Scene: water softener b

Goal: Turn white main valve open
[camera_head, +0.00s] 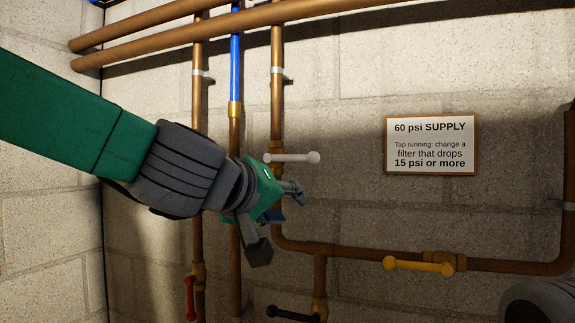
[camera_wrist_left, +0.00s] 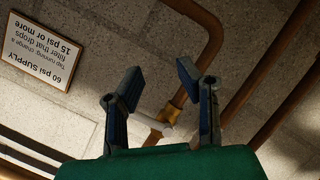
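The white main valve handle (camera_head: 292,157) points sideways to the right, across its upright copper pipe (camera_head: 277,90). My left gripper (camera_head: 277,222) is just below the handle, in front of the pipes. In the left wrist view the fingers of my left gripper (camera_wrist_left: 161,80) are spread apart with nothing clamped between them. The white handle (camera_wrist_left: 150,122) shows there in the gap between the fingers, near the brass valve body (camera_wrist_left: 174,112). Part of it is hidden by the gripper. I cannot tell whether a finger touches it. My right gripper is not in view.
A yellow handle (camera_head: 418,265) lies along the lower horizontal pipe. A black handle (camera_head: 293,314) and a red handle (camera_head: 190,298) are lower down. A supply sign (camera_head: 431,145) hangs on the block wall at right. Two thick copper pipes (camera_head: 160,40) cross the top.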

